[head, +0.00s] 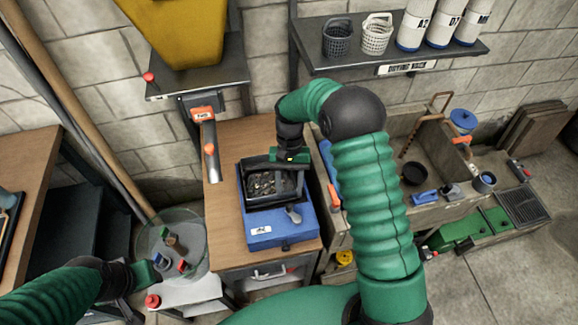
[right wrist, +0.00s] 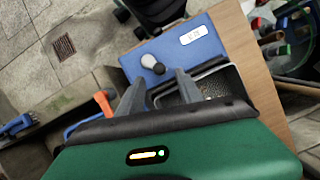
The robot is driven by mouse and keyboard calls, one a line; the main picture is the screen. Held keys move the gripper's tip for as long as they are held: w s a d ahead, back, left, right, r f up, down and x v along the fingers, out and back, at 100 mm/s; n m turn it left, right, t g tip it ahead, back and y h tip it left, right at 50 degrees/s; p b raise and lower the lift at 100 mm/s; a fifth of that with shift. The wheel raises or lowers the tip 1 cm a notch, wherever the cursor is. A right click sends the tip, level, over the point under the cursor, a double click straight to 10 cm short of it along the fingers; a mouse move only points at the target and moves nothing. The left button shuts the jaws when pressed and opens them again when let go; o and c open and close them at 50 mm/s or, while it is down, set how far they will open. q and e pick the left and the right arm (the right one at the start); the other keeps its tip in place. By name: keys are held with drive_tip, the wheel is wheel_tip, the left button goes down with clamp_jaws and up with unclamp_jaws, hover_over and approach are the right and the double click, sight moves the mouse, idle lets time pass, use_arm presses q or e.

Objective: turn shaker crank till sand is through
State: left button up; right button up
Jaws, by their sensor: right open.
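The shaker is a blue box (head: 275,232) with a white label, standing on a wooden bench; it also shows in the right wrist view (right wrist: 178,62). A black-rimmed sieve tray (head: 246,186) sits on it, holding dark, mixed gritty bits. The crank (head: 293,214) is a short grey handle at the box's front right; its knob (right wrist: 152,63) shows in the right wrist view. My right gripper (right wrist: 160,84) is open, its fingers pointing towards the crank and apart from it. My left gripper (head: 143,276) is low at the left, by a clear round tub; its jaws are unclear.
The clear tub (head: 160,232) holds several small bottles. A yellow hopper (head: 180,30) stands above an orange-handled chute (head: 203,115) behind the bench. A stone sink (head: 400,135) with tools lies to the right. A shelf (head: 400,55) holds baskets and white cylinders.

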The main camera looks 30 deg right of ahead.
drive_tip(key=v, duration=1)
drive_tip(key=shift+w, duration=0.1)
